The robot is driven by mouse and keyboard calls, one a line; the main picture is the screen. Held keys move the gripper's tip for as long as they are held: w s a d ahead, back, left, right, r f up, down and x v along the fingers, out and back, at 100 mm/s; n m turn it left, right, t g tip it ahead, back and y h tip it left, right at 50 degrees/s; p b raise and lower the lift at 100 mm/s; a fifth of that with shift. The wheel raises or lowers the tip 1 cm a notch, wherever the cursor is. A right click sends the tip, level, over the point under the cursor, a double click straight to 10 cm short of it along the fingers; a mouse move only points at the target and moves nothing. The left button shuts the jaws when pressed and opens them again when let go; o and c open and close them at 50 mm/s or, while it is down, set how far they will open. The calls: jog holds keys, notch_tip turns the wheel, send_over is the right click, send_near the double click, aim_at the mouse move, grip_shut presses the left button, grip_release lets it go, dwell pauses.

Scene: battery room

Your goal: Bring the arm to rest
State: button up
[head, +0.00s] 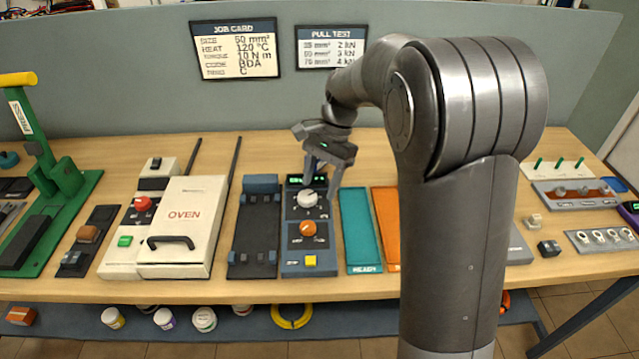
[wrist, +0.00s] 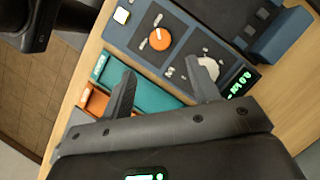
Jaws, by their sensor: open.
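My gripper (head: 330,171) is above the blue control box (head: 293,242) in the head view, near its white knob (head: 306,198). In the wrist view my gripper (wrist: 162,92) has its two fingers spread apart with nothing between them. One fingertip overlaps the white knob (wrist: 209,67) in that view; I cannot tell whether it touches. The other finger is over the teal tray (wrist: 150,92). The box also has an orange knob (head: 308,229), a yellow button (head: 310,261) and a green lit display. My arm (head: 455,200) reaches over the bench and hides part of it.
The teal tray (head: 358,230) and an orange tray (head: 385,215) lie right of the box. A white oven (head: 185,220) and a green press (head: 60,180) stand left. A job card (head: 235,49) hangs on the back panel. Small parts lie at the right on the wooden bench (head: 470,285).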

jog(key=s+d+r+n+t+h, duration=0.1)
jog(key=s+d+r+n+t, duration=0.1)
jog(key=s, duration=0.5)
jog(key=s+d+r+n+t+h, duration=0.1)
jog(key=s+d+r+n+t, duration=0.2)
jog(key=s+d, duration=0.3)
jog(key=s+d+r+n+t+h, duration=0.1)
jog(key=s+d+r+n+t, duration=0.2)
jog(key=s, duration=0.7)
jog(key=shift+d+r+t, duration=0.5)
jog(key=shift+d+r, duration=0.05)
jog(key=shift+d, duration=0.05)
dwell(1.8)
